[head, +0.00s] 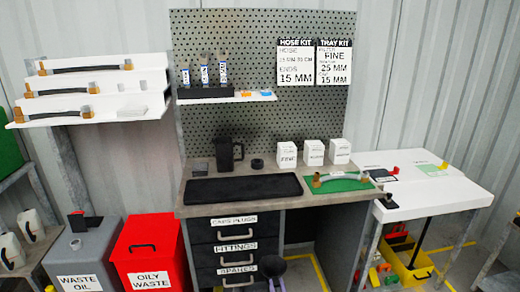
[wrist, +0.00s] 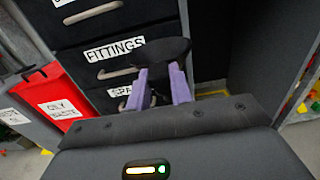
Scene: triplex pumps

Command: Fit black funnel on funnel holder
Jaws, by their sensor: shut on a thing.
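The black funnel (wrist: 163,50) is in my gripper (wrist: 158,88), whose purple fingers are shut on its lower part in the wrist view. Its wide, dark top faces the drawer fronts. In the head view the funnel (head: 271,265) shows low, in front of the workbench drawers, with my gripper (head: 277,286) just under it at the bottom edge. The funnel's lower end is hidden by the fingers. I cannot tell for sure which thing is the funnel holder.
A grey waste oil bin (head: 80,255) and red oily waste bin (head: 150,250) stand left. A white side table (head: 420,190) stands right.

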